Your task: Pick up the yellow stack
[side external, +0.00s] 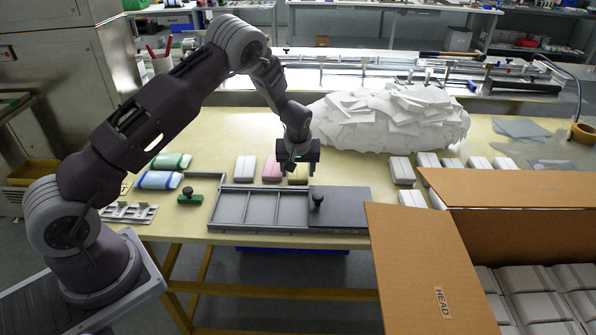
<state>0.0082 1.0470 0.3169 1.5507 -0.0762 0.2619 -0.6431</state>
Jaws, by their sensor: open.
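The yellow stack (298,180) is a small block on the table behind the grey tray, mostly hidden behind my gripper. My gripper (296,170) points down over it with its jaws open. I cannot tell from this view whether the fingers are around the stack or just in front of and above it. A pink stack (271,169) stands just left of the gripper, and a white stack (244,169) stands left of that.
A grey compartment tray (262,223) with a dark lid and black knob (318,202) lies in front. Green and blue packs (158,180) lie left. A white heap (390,118) is behind. White stacks and an open cardboard box (440,270) are on the right.

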